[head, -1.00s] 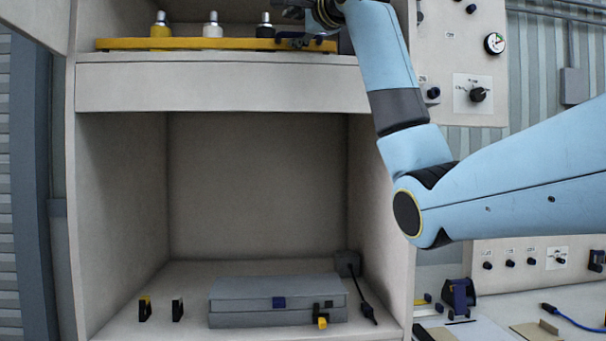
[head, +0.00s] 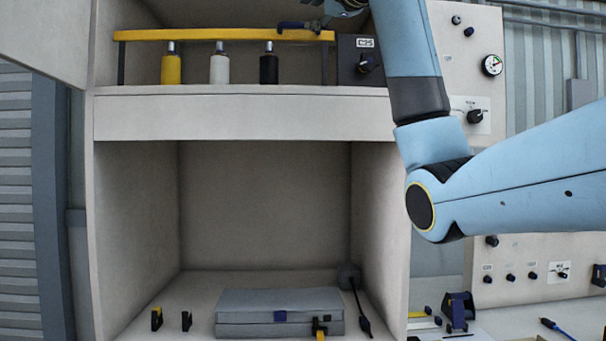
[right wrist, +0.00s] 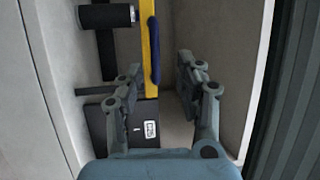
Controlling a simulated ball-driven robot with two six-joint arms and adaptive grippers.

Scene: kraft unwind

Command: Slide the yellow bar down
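The yellow bar (head: 215,35) runs level across the upper shelf compartment in the head view, just above the tops of several bottles, with a dark post at each end. A blue handle (head: 300,27) sits near its right end. My right gripper (right wrist: 160,75) is open in the right wrist view. The bar (right wrist: 149,45) and its blue handle (right wrist: 156,55) show ahead, in line with the gap between the fingers. I cannot tell whether a finger touches the handle. In the head view this gripper is mostly cut off by the top edge. My left gripper is not in view.
Yellow (head: 171,67), white (head: 219,67) and black (head: 268,68) bottles stand upright on the shelf (head: 240,115) below the bar. A dark box (head: 358,62) labelled C25 stands right of the bar. The lower compartment holds a grey case (head: 280,308); its upper space is clear.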

